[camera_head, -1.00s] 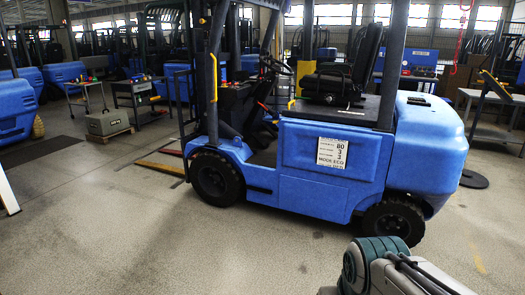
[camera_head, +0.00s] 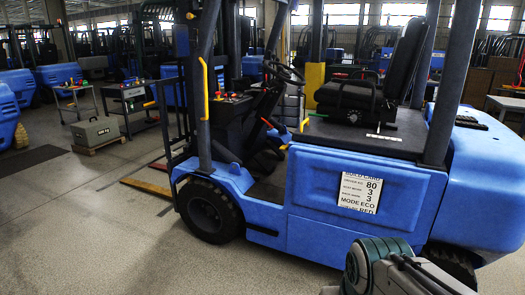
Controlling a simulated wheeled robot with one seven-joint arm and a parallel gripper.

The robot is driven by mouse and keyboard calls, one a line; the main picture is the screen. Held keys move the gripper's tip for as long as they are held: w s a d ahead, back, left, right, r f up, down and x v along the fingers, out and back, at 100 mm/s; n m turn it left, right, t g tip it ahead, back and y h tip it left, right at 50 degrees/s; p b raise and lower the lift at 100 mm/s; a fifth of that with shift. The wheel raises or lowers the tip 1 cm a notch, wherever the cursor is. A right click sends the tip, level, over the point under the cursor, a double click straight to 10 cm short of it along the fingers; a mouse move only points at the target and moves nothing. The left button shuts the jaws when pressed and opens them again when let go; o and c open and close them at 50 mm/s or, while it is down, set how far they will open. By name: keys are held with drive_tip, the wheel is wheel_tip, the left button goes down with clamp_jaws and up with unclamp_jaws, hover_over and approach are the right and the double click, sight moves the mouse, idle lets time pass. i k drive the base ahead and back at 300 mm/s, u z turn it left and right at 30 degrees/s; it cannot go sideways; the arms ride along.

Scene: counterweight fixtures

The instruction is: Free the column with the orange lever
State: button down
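A blue forklift (camera_head: 350,225) stands side-on in front of me, its cab side open. Its black steering wheel (camera_head: 284,70) sits on a dark column at the front of the cab. A small orange lever (camera_head: 267,122) shows low on the column, angled; its exact setting is too small to tell. Part of my own arm shows at the bottom right, in front of the forklift. My gripper is out of view.
The seat (camera_head: 370,85) is behind the wheel. A dash panel (camera_head: 232,97) carries red and yellow knobs. A yellow grab handle (camera_head: 204,88) is on the front post. A card (camera_head: 359,191) is on the forklift's side.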

sight(260, 117)
drive_tip(key=u, duration=0.2)
drive_tip(key=i, duration=1.8)
drive_tip(key=u, duration=0.45)
drive_tip(key=i, duration=1.45)
drive_tip(key=u, duration=0.2)
